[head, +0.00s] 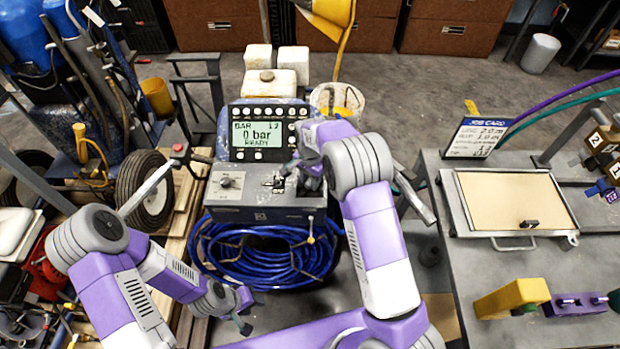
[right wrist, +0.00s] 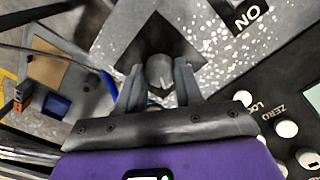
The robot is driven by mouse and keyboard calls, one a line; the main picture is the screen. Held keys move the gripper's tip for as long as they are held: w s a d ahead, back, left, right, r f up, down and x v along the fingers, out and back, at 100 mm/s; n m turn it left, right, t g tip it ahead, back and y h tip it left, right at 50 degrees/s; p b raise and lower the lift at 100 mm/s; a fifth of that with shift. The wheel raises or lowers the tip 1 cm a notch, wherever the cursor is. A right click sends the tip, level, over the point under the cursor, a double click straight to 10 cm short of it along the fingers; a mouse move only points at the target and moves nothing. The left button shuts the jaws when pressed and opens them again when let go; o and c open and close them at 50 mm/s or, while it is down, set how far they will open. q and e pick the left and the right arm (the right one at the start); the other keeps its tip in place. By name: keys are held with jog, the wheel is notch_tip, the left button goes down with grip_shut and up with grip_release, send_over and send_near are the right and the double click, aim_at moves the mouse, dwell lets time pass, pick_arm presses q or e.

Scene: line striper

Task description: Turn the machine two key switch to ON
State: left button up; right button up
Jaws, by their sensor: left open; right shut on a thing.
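The line striper's grey control box (head: 250,212) stands below a display (head: 257,135) reading "0 bar" and "READY". The key switch (right wrist: 160,72) shows in the right wrist view as a round grey knob on a dark plate, with an ON label (right wrist: 247,16) up and to its right. My right gripper (head: 287,176) is shut on the key switch, one finger on each side of it. In the head view the gripper and arm hide part of the switch.
A dial (head: 227,181) sits on the box left of the key switch. A blue hose coil (head: 260,255) lies below. A red-knobbed handle (head: 180,150) stands at left. A grey bench (head: 465,270) at right carries a tan-topped tray, a job card (head: 478,138) and a yellow block (head: 512,297).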

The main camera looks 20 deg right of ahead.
aim_at(310, 182)
jog(key=o, duration=1)
jog(key=shift+o, duration=0.2)
notch_tip(310, 182, up, 8)
jog(key=shift+f+p, duration=0.15)
jog(key=shift+p, duration=0.7)
